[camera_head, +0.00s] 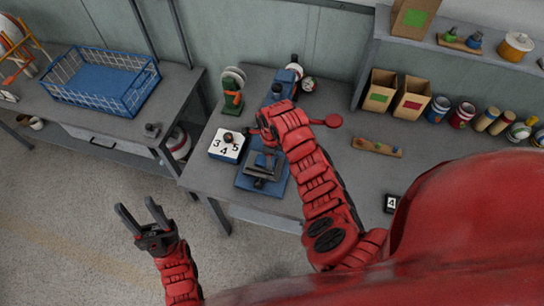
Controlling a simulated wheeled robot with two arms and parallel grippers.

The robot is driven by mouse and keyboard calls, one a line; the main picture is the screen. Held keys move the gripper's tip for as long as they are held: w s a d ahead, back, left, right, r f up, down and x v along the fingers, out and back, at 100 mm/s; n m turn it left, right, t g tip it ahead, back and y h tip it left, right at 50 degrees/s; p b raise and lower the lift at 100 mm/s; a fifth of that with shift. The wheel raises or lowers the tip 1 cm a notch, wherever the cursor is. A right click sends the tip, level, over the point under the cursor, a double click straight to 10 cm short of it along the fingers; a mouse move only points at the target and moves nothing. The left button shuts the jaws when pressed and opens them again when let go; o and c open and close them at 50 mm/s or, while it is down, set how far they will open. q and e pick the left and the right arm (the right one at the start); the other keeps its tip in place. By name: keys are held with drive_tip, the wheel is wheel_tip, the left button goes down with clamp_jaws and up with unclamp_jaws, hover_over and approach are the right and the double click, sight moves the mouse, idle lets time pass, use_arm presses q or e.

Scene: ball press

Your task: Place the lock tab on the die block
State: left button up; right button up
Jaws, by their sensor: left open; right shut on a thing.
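My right gripper (261,129) is above the blue press base, partly hidden by its own arm. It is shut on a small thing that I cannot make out. Grey metal block parts (264,164), which look like the die block, sit on the blue press base (249,181); the gripper is just behind and above them. I cannot clearly pick out the lock tab. My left gripper (136,206) is open and empty over the floor, in front of the left bench and away from the press.
A white numbered block (221,151) with a brown ball (228,138) stands left of the press. A red knob (333,120) is right of my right arm. A wooden holder (377,148) lies farther right. Boxes and jars line the back right. A blue wire basket (98,84) is on the left bench.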

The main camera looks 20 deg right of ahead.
drive_tip(key=shift+f, duration=0.3)
drive_tip(key=shift+f, duration=0.1)
drive_tip(key=o, duration=1.3)
drive_tip(key=shift+w+r+b, duration=0.1)
drive_tip(key=shift+r+b, duration=0.2)
drive_tip(key=shift+r, duration=0.45)
wheel_tip(320, 180, up, 6)
drive_tip(key=shift+f, duration=0.1)
wheel_tip(320, 180, up, 5)
drive_tip(key=p, duration=0.2)
drive_tip(key=shift+p, duration=0.4)
